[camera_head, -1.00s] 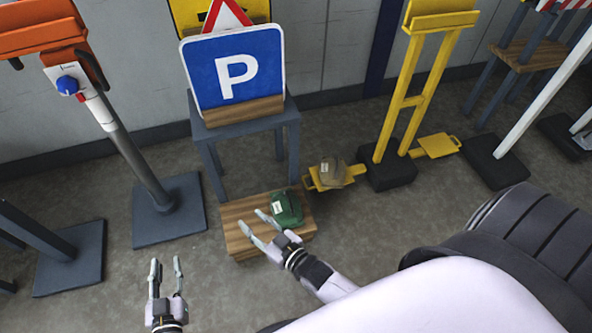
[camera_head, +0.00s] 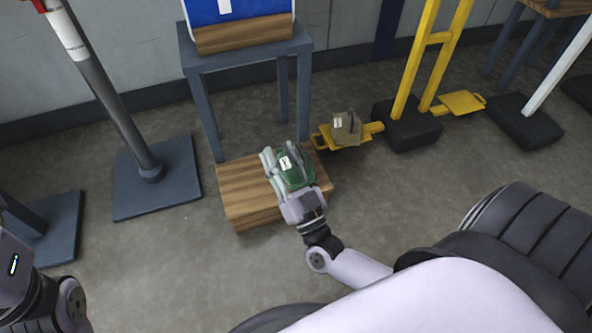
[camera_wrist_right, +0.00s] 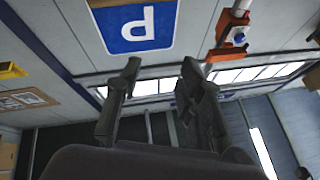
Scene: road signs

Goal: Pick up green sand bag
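The green sand bag (camera_head: 292,176), with a white label, lies on the low wooden platform (camera_head: 245,190) under the parking sign's stand. My right gripper (camera_head: 284,158) is at the bag in the head view, with its fingers spread on either side and partly covering it. In the right wrist view the fingers (camera_wrist_right: 160,85) stand apart with a clear gap, and the bag does not show between them. Whether the fingers touch the bag cannot be told. My left gripper is out of view; only part of that arm shows at the lower left.
A brown sand bag (camera_head: 348,129) lies on a yellow foot plate (camera_head: 325,138) just right of the platform. The blue-grey stand (camera_head: 203,110) rises behind the platform. A grey post base (camera_head: 125,190) stands to the left. The floor in front is clear.

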